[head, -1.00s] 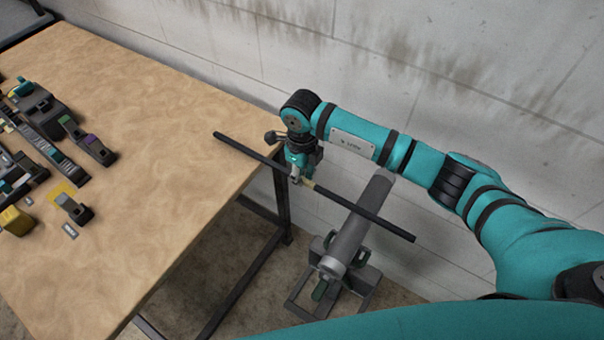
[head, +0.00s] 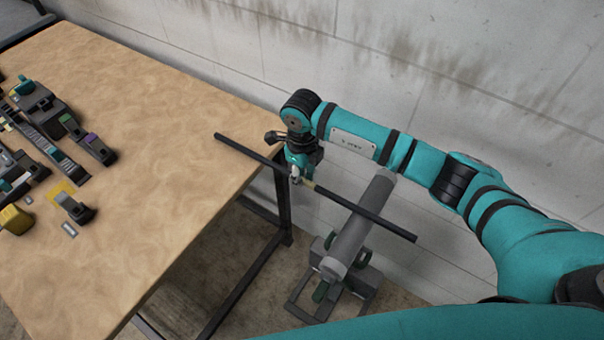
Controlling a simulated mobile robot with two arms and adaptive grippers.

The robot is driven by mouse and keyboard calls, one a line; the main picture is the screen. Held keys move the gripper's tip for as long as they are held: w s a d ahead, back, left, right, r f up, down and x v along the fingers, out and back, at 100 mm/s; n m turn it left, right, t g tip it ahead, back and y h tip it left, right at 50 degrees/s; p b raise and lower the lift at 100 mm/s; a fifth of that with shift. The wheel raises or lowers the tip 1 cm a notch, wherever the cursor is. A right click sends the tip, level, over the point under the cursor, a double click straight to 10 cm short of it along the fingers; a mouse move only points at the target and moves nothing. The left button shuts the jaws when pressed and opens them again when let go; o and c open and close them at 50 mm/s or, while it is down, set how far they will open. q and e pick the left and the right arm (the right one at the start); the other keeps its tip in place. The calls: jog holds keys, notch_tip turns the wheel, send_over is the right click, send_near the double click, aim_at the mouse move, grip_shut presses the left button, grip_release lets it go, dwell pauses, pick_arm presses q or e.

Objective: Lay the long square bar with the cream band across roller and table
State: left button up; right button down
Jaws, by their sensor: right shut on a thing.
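The long dark square bar (head: 355,207) reaches from over the right edge of the table (head: 165,110) on the left to past the grey roller (head: 358,230) on the right. Its cream band (head: 309,185) shows just right of my right gripper (head: 296,178). My right gripper is shut on the bar near its middle, over the gap between table and roller. I cannot tell whether the bar touches the roller or the table top. My left gripper is not in view.
The roller stands on a grey floor stand (head: 335,290) beside the table. Several clamps and tool parts (head: 40,105) and a yellow block (head: 15,220) lie on the table's left side. A pale wall (head: 430,80) runs behind. The table's middle is clear.

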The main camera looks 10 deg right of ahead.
jog(key=c, duration=1.2)
grip_release()
jog(key=shift+c, duration=0.2)
jog(key=shift+s+f, duration=0.1)
jog(key=shift+f, duration=0.05)
notch_tip(320, 180, up, 12)
jog(key=shift+r, duration=0.15)
